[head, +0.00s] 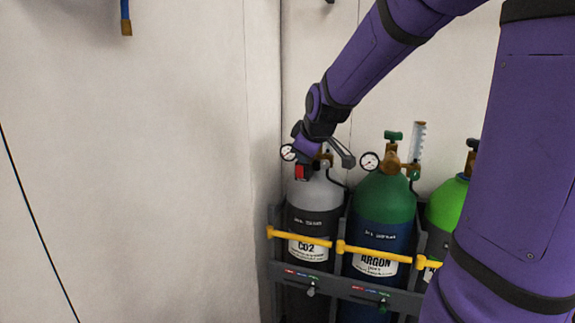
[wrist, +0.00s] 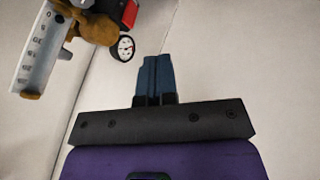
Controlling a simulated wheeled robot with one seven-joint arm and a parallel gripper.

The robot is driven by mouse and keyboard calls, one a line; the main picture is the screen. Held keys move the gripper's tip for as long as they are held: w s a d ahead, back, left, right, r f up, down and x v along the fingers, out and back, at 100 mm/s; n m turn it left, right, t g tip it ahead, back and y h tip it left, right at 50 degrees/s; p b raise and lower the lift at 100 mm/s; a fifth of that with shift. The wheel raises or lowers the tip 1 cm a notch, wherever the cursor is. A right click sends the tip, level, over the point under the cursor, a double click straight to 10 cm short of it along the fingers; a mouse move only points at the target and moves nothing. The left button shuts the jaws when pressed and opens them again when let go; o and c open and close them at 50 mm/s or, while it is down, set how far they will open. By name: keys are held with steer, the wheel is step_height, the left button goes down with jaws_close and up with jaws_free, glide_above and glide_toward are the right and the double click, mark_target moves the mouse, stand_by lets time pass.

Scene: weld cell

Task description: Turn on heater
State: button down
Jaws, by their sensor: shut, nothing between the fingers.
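The heater looks to be the small red and black block (head: 301,172) on the regulator of the grey-topped CO2 cylinder (head: 314,195) in the head view. A red and black part, likely the same block (wrist: 130,12), shows at the top of the wrist view, partly cut off. Its switch cannot be made out. My gripper (wrist: 157,62) is shut and empty, its blue fingers together. In the wrist view the fingertips are apart from the regulator, below and right of the gauge (wrist: 122,48). In the head view my wrist is close to the CO2 regulator, and the fingers cannot be made out.
A green argon cylinder (head: 385,205) with gauge and flow tube (head: 417,145) stands to the right, with a bright green cylinder (head: 447,205) beyond. A grey rack with yellow straps (head: 305,237) holds them. Pale walls (head: 150,130) stand behind and left.

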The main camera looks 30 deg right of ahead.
mark_target(299, 166)
steer(key=shift+w, duration=0.35)
steer(key=shift+w+d+f, duration=0.8)
steer(key=shift+w+f, duration=0.45)
steer(key=shift+w, duration=0.15)
steer(key=shift+w+d+f, duration=0.75)
steer(key=shift+w+f, duration=0.45)
steer(key=shift+w, duration=0.25)
steer(key=shift+w+d+f, duration=0.8)
steer(key=shift+w+f, duration=0.45)
steer(key=shift+w, duration=0.15)
steer(key=shift+d, duration=0.1)
